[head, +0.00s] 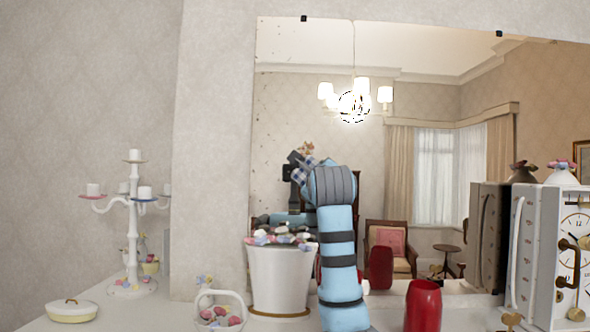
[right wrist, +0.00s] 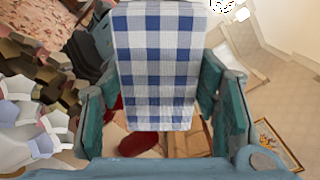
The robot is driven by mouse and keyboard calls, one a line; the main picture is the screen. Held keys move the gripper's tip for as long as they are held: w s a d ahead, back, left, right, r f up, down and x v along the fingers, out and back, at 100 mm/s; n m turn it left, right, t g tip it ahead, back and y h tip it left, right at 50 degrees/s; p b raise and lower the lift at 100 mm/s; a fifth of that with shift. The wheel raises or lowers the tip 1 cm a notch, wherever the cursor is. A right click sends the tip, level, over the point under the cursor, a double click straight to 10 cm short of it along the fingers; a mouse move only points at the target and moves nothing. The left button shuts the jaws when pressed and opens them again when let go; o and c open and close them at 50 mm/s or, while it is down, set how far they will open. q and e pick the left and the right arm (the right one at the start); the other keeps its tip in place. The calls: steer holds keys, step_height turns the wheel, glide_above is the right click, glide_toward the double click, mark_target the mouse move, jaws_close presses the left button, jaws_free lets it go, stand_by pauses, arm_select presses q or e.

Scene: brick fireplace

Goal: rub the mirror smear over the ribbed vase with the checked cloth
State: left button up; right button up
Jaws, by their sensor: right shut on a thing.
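The blue-and-white checked cloth (right wrist: 155,60) hangs between the fingers of my right gripper (right wrist: 158,95) in the right wrist view. My right gripper (head: 322,178) is shut on it, raised in front of the mirror (head: 290,110); in the head view a little checked pattern shows left of the wrist, and I cannot tell whether it is cloth or reflection. A dark scribbled mark (head: 354,107) shows on the mirror, up and right of the gripper. A red vase (head: 422,305) stands on the shelf, lower right; its ribbing is hard to make out. My left gripper is not in view.
A white pot (head: 280,275) of pastel pieces stands left of my arm. Further left are a basket (head: 220,312), a white candelabra (head: 132,225) and a lidded dish (head: 72,311). A white clock (head: 575,240) stands at the right. The mirror reflects chairs and a lit chandelier.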

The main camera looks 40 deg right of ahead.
steer(key=shift+w+d+p, duration=0.3)
steer(key=shift+w+d, duration=0.05)
steer(key=shift+d, duration=0.05)
